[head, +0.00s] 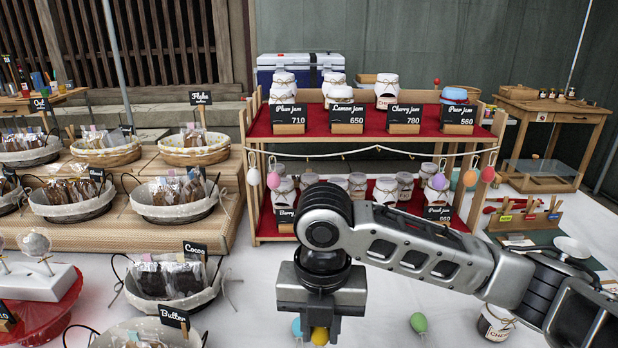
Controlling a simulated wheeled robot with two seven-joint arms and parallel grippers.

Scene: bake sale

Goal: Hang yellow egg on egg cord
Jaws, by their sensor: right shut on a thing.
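My right gripper (320,322) comes in from the right and points down at the bottom centre, in front of the jam shelf. It is shut on the yellow egg (320,337), which shows small at its fingertips near the bottom edge. The fingers hide part of the egg. The white egg cord (376,148) runs across the front of the shelf, sagging a little. At its left end hang a cream egg (253,177) and a pink egg (273,180). My left gripper is out of view.
A blue egg (296,327) is beside the right gripper and a green egg (418,323) lies on the white tabletop. The shelf (371,120) holds several jam jars. Cookie baskets (176,203) crowd the left. A jar (495,322) stands under my right arm. The cord's middle stretch is clear.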

